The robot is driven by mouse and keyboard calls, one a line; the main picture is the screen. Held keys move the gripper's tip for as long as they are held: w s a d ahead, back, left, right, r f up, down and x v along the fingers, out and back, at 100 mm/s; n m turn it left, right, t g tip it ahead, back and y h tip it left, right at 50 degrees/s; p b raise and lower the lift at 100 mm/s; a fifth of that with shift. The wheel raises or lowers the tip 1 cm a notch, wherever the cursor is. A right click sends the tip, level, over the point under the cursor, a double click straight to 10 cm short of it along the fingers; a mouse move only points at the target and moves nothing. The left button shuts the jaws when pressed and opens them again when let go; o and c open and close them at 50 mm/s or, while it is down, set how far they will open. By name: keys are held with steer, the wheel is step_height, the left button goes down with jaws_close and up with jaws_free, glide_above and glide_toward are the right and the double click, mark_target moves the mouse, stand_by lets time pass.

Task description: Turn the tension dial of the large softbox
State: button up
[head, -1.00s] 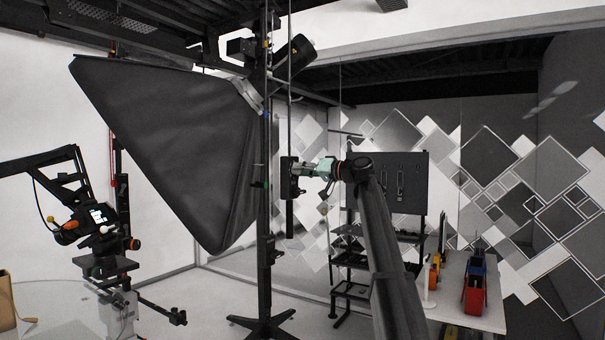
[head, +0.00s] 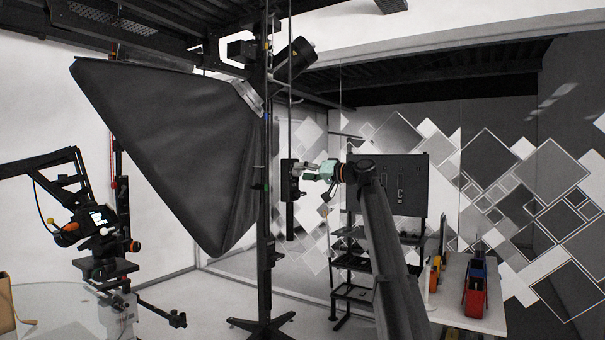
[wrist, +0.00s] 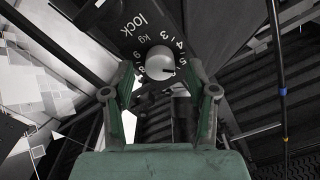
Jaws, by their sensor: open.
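The large softbox (head: 170,140) hangs on a black stand at centre left in the head view. The tension dial (wrist: 160,63) is a pale round knob with a dark pointer mark, on a black plate printed with numbers, "kg" and "lock" in the wrist view. In the head view a dark block (head: 290,178) stands by my gripper, and the dial's face cannot be made out. My gripper (wrist: 163,85) is open. Its two green fingers stand left and right of the dial's lower side in the wrist view, with nothing held. I cannot tell whether they touch the knob.
The light stand's black column (head: 264,200) rises just left of my gripper. A thin cable or rod (wrist: 279,90) runs at the right in the wrist view. A black camera rig (head: 90,220) stands at far left, and a table with red bins (head: 475,295) at right.

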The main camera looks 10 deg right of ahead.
steer(key=v, duration=1.1)
